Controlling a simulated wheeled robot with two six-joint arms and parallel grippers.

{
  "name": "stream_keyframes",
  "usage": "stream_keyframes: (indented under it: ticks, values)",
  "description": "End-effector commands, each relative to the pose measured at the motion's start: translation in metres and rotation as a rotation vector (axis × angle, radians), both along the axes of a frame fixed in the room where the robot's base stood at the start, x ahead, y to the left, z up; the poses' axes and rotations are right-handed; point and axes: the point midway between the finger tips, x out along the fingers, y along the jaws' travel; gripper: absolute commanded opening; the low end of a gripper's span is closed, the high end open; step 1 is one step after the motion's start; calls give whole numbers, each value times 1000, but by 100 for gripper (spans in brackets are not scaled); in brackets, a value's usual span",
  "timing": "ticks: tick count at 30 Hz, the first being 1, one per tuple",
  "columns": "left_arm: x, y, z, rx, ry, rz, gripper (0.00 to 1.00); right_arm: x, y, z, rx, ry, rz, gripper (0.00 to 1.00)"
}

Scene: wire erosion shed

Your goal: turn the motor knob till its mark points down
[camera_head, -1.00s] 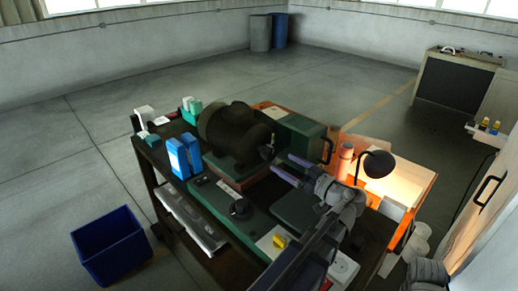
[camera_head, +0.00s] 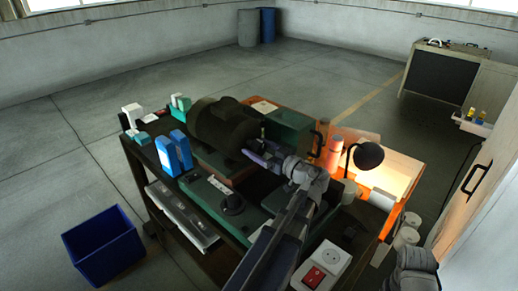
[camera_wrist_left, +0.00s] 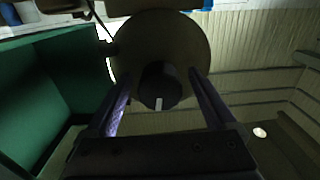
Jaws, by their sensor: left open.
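The dark motor (camera_head: 222,122) lies on the bench, and its round end face (camera_wrist_left: 150,35) fills the upper middle of the left wrist view. The black knob (camera_wrist_left: 160,84) stands out from that face. Its white mark (camera_wrist_left: 159,104) points to the bottom of the wrist picture. My left gripper (camera_head: 256,152) is beside the motor's end; in the wrist view its open fingers (camera_wrist_left: 158,92) lie either side of the knob, with gaps visible. The knob is hard to make out in the head view. My right gripper is not in view.
A green box (camera_head: 290,131) stands right of the motor, and also at left in the wrist view (camera_wrist_left: 40,85). A lamp (camera_head: 367,156) stands farther right. Blue boxes (camera_head: 174,154) stand left. A second black knob (camera_head: 232,204) and a red switch (camera_head: 313,277) are nearer.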

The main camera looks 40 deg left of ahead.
Motion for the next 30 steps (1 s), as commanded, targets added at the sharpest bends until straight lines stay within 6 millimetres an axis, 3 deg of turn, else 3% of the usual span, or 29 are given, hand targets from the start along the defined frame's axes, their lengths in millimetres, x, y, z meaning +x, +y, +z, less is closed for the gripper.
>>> stream_keyframes:
  ticks: [6, 27, 30]
  values:
    - [0, 0, 0, 0, 0, 0, 87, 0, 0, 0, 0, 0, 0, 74]
    - [0, 0, 0, 0, 0, 0, 8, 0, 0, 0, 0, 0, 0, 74]
    - [0, 0, 0, 0, 0, 0, 4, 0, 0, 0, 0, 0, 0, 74]
